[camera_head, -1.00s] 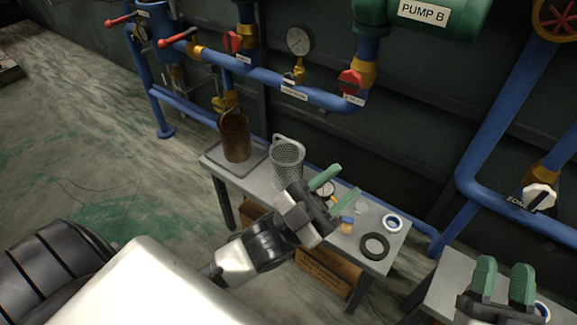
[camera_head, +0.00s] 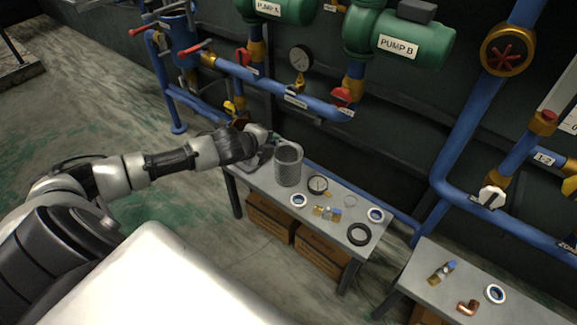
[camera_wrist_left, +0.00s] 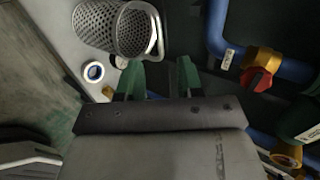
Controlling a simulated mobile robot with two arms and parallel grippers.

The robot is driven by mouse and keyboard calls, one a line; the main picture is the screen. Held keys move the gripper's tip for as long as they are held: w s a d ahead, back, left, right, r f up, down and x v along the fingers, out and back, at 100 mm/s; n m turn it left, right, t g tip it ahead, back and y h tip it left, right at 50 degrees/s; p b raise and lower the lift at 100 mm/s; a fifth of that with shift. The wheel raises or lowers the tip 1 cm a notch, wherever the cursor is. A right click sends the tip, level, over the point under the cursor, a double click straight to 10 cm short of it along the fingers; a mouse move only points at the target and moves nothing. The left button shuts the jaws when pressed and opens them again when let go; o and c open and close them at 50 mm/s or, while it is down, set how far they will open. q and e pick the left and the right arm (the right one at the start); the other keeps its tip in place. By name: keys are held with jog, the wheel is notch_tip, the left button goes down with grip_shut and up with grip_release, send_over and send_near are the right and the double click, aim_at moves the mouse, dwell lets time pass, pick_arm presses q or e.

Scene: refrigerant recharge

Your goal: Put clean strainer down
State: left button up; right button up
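The clean strainer (camera_head: 288,167) is a grey perforated metal cylinder standing upright on the small grey bench (camera_head: 262,185). In the left wrist view the strainer (camera_wrist_left: 135,30) and its wire handle show at the top, beyond the fingertips and apart from them. My left gripper (camera_head: 264,136) is behind and left of the strainer, at about its top height. Its two green fingers (camera_wrist_left: 158,78) are apart, with nothing seen between them. The brown strainer is mostly or fully hidden behind my left arm. My right gripper is out of view.
On the bench lie a gauge (camera_head: 318,184), tape rolls (camera_head: 299,200), small fittings (camera_head: 327,213) and a black ring (camera_head: 358,234). A grey tray (camera_head: 250,166) is partly under my arm. Blue pipes (camera_head: 285,98) run behind. Another bench (camera_head: 420,283) stands at the right.

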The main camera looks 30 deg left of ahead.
aim_at(289, 143)
pick_arm(q)
jog(key=x, duration=0.3)
jog(key=shift+w+d+f+b, duration=0.15)
jog(key=shift+w+f+b, duration=0.1)
jog(key=shift+b, duration=0.1)
jog(key=x, duration=0.1)
jog(key=b+x, duration=0.1)
jog(key=x, duration=0.1)
jog(key=b+x, duration=0.1)
jog(key=x, duration=0.1)
jog(key=shift+w+d+f, duration=0.15)
jog(key=shift+w+d, duration=0.05)
jog(key=shift+d, duration=0.15)
grip_shut()
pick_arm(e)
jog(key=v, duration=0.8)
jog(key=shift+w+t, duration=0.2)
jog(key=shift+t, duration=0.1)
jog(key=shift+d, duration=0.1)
